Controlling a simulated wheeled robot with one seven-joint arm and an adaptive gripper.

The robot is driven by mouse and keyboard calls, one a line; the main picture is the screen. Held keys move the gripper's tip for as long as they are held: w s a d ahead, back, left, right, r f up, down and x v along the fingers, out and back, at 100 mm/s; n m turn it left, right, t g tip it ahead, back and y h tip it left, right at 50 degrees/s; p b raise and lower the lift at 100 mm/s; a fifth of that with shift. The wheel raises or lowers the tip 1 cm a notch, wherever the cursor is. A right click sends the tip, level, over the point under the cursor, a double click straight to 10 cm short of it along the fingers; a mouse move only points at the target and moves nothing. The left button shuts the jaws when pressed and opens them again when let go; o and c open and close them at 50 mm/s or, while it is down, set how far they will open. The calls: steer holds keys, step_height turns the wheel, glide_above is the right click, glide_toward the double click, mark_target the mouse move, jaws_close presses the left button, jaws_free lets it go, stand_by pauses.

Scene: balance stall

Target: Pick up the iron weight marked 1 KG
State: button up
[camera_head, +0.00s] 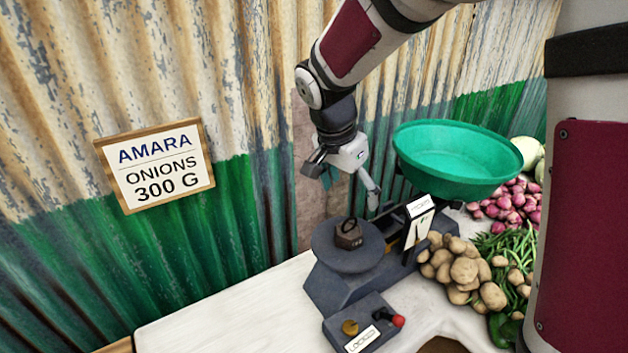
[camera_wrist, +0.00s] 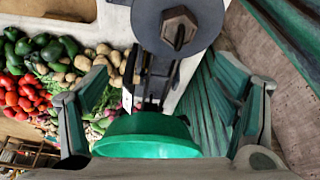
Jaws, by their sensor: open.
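A dark hexagonal iron weight (camera_head: 348,235) with a ring on top stands on the round grey plate (camera_head: 330,252) of the balance. A small marking shows on its front, too small to read surely. In the wrist view the weight (camera_wrist: 180,27) appears brown at the top centre, on the grey plate (camera_wrist: 205,12). My gripper (camera_head: 342,184) is open and empty, above and behind the weight, clear of it. In the wrist view its fingers (camera_wrist: 162,112) stand wide apart at left and right, with the weight beyond them.
A green bowl (camera_head: 458,158) sits on the balance's other side, right of my gripper. Potatoes (camera_head: 462,270), onions (camera_head: 512,205) and green beans (camera_head: 505,247) lie at right. A small block (camera_head: 365,325) with a red knob is in front. A corrugated wall (camera_head: 230,90) stands close behind.

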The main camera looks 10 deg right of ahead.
steer(key=w+a+f+m+h, duration=0.1)
steer(key=w+a+f+m, duration=0.1)
steer(key=w+f, duration=0.2)
steer(key=p, duration=0.1)
glide_toward(349, 229)
steer(key=x, duration=0.4)
steer(key=shift+w+d+f, duration=0.15)
steer(key=shift+w+f, duration=0.05)
steer(key=shift+f, duration=0.15)
steer(key=shift+s+p+x, duration=0.15)
steer(key=shift+p+x, duration=0.2)
steer(key=shift+x, duration=1)
steer(key=shift+s+p+x, duration=0.1)
steer(key=shift+p+x, duration=0.2)
steer(key=shift+x, duration=1.05)
steer(key=shift+f, duration=0.1)
steer(key=c, duration=1.7)
jaws_close()
steer(key=shift+w, duration=0.1)
